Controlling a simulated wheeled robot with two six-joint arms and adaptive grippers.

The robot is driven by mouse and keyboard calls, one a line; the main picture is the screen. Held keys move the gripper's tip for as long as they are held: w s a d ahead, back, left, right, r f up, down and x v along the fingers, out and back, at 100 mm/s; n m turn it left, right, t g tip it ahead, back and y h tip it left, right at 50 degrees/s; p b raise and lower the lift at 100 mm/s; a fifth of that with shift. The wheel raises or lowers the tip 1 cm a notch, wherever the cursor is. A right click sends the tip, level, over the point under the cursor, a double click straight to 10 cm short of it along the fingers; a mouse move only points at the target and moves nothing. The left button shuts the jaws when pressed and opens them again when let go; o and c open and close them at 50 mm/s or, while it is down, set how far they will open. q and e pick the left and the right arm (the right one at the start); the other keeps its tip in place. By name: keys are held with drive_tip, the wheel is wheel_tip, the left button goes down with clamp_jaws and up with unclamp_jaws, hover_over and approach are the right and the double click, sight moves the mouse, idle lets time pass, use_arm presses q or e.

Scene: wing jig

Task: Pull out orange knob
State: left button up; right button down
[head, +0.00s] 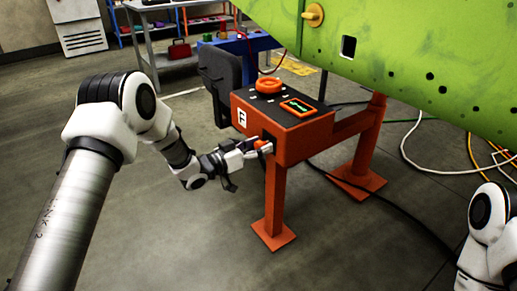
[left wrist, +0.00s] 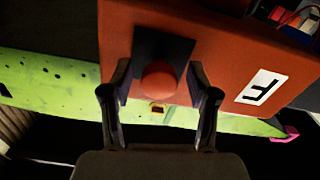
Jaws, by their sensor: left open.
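The orange knob (left wrist: 160,80) sticks out from a black square plate (left wrist: 172,48) on the side of the orange control box (head: 298,132). In the head view the knob (head: 263,147) is small and partly covered by my gripper. My left gripper (head: 262,149) is at the box's left side; in the left wrist view (left wrist: 160,100) its two fingers stand open, one on each side of the knob, with gaps visible. Whether the fingertips reach past the knob is hard to tell. My right gripper is out of view; only part of my right arm shows at the lower right.
The green wing panel (head: 420,60) hangs above and behind. Cables (head: 425,165) lie on the floor at right. Floor at front is clear.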

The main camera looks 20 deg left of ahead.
sight(256, 147)
use_arm(q)
clamp_jaws()
drive_tip(key=p+v, duration=0.2)
drive_tip(key=shift+s+a+r, duration=0.2)
drive_tip(key=shift+s+a, duration=0.1)
drive_tip(key=shift+s+a+f, duration=0.1)
drive_tip(key=shift+s+f, duration=0.1)
drive_tip(key=shift+s, duration=0.05)
drive_tip(key=shift+f, duration=0.1)
unclamp_jaws()
drive_tip(key=shift+a, duration=0.1)
